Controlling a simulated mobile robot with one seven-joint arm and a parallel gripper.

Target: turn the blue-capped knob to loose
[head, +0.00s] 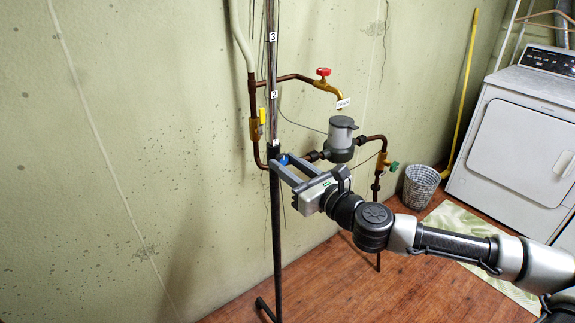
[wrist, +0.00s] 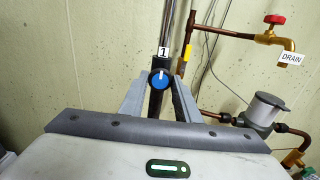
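The blue-capped knob (wrist: 160,79) sits on the dark lower tube of an upright pole (head: 276,210). Its blue cap has a white mark pointing about straight up. In the head view only a bit of blue (head: 284,160) shows at my fingertips. My gripper (head: 284,162) reaches level to the pole from the right. In the wrist view my gripper's fingers (wrist: 161,77) stand on either side of the knob, very close to it. I cannot tell whether they press on it. A label "1" (wrist: 163,51) is just above the knob.
Pipes with a red-handled drain tap (head: 323,72), a yellow-handled valve (head: 257,124), a grey meter (head: 340,135) and a green-handled valve (head: 387,164) run along the wall behind the pole. A wire basket (head: 420,187) and a white dryer (head: 517,140) stand at right.

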